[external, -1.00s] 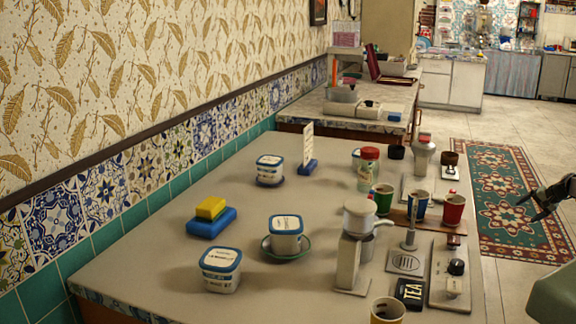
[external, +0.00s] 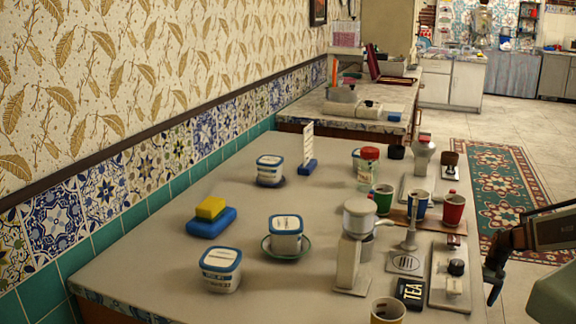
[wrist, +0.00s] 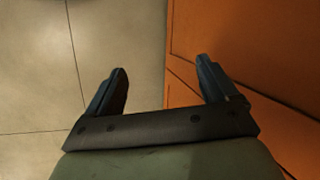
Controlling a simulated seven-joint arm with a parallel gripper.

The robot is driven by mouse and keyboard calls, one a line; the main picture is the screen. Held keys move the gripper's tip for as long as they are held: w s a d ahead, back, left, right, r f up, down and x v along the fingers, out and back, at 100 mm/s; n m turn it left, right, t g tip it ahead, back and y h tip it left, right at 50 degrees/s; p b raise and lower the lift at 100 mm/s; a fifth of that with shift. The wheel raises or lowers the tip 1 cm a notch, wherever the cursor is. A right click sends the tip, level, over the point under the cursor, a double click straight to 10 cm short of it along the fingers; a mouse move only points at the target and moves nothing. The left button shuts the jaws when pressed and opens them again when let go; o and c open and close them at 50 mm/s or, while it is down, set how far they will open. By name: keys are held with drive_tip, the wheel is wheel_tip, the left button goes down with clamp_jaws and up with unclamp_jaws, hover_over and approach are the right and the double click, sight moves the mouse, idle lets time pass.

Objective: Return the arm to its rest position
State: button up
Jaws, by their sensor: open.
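My gripper (external: 494,285) hangs at the right side of the external view, just off the right edge of the table. Its fingers point downward and hold nothing. In the wrist view, the two dark fingers of my gripper (wrist: 162,85) stand well apart with an empty gap between them. Below them the wrist view shows the tiled floor (wrist: 30,60) and an orange-brown panel (wrist: 245,50). Part of my arm is cut off by the right picture edge.
The table (external: 130,265) holds lidded tubs (external: 221,272), a yellow and blue sponge stack (external: 210,222), a grinder-like device (external: 350,245), coloured cups (external: 453,210) and a black TEA box (external: 409,292). A patterned rug (external: 500,190) lies on the floor behind my arm.

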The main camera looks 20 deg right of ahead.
drive_tip(key=s+a+f+n+g+h, duration=0.1)
drive_tip(key=s+a, duration=0.4)
drive_tip(key=s, duration=0.5)
drive_tip(key=s+a+f+n+g+h, duration=0.1)
drive_tip(key=s+a+n+g+h, duration=0.2)
drive_tip(key=s, duration=0.8)
drive_tip(key=a+n+g, duration=0.1)
drive_tip(key=a+n, duration=0.1)
drive_tip(key=a, duration=0.1)
drive_tip(key=shift+a+f+g, duration=0.15)
drive_tip(key=shift+f+g, duration=0.25)
